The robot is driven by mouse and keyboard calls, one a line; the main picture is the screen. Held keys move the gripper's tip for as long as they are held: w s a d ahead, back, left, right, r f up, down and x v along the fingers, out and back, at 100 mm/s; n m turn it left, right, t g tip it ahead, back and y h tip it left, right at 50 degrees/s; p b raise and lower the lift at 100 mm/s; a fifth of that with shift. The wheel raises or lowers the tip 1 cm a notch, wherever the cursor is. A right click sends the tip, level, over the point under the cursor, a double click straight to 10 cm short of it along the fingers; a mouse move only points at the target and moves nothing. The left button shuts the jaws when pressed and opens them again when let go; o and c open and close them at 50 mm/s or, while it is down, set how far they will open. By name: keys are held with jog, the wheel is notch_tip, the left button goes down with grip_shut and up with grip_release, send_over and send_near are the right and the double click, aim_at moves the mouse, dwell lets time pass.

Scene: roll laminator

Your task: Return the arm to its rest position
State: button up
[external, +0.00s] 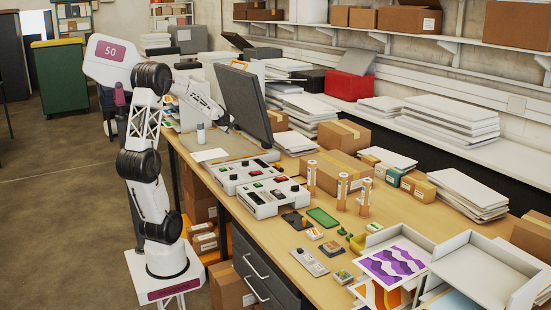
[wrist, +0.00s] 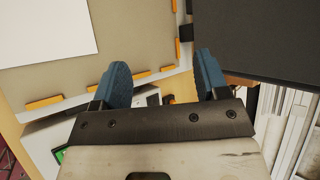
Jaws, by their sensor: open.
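My gripper (external: 226,124) is at the far end of the workbench, beside a large dark upright panel (external: 243,102). In the wrist view my gripper (wrist: 164,72) has its two blue fingers spread apart with nothing between them. The dark panel also shows in the wrist view (wrist: 275,35), to the right of the right finger. A grey board with orange edge strips (wrist: 45,68) lies below the gripper, with a white sheet (wrist: 40,32) on it. My arm stands on its base at the bench's left side and reaches over the bench, bent.
White control boxes with knobs (external: 262,195) stand along the bench's near edge. Paper stacks (external: 468,192), a cardboard box (external: 342,137) and trays (external: 485,268) crowd the right side. The floor (external: 55,190) left of the arm is clear.

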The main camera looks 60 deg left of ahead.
jog(key=s+d+r+n+g+h, duration=0.1)
jog(key=s+d+n, duration=0.2)
jog(key=d, duration=0.7)
jog(key=s+d+n+h, duration=0.1)
jog(key=s+d+n, duration=0.1)
jog(key=d, duration=0.8)
jog(key=s+d+r+n+g+h, duration=0.1)
jog(key=s+d+n, duration=0.2)
jog(key=d, duration=0.6)
jog(key=s+d+f+n+g+h, duration=0.1)
jog(key=s+d+f+n+h, duration=0.1)
jog(key=s+d, duration=0.7)
jog(key=s+d+f+n+g+h, duration=0.2)
jog(key=s+d+n, duration=0.2)
jog(key=s+d, duration=0.5)
jog(key=d, duration=0.3)
jog(key=shift+s+h, duration=0.2)
jog(key=shift+h, duration=0.1)
jog(key=shift+o, duration=0.7)
jog(key=shift+r, duration=0.1)
